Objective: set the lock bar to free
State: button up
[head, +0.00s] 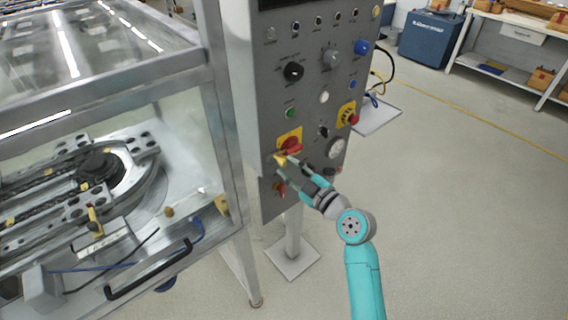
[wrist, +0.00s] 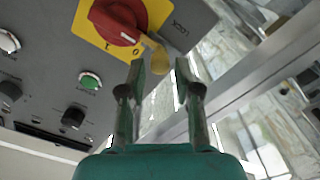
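The lock bar (wrist: 158,55) is a small gold bar beside a red rotary knob (wrist: 117,20) on a yellow plate. In the wrist view it runs from the knob's edge down toward my fingertips. In the head view the gold lock bar (head: 280,158) shows just below the red knob (head: 291,145), on the lower part of the grey control panel. My gripper (wrist: 159,68) is open, with one finger on each side of the bar's lower end. I cannot tell whether either finger touches it. A label plate (wrist: 182,22) with upside-down lettering, seemingly LOCK, lies beside the bar.
The control panel (head: 262,110) carries several other knobs and buttons close by, including a green button (wrist: 90,81) and a red emergency stop (head: 353,119). A glass-walled machine (head: 225,150) stands close on the left. The floor (head: 460,200) on the right is clear.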

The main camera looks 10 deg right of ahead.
jog(key=shift+x, duration=1.4)
grip_shut()
jog(key=shift+s+a, duration=0.5)
jog(key=shift+a, duration=0.35)
jog(key=shift+f, duration=0.1)
grip_release()
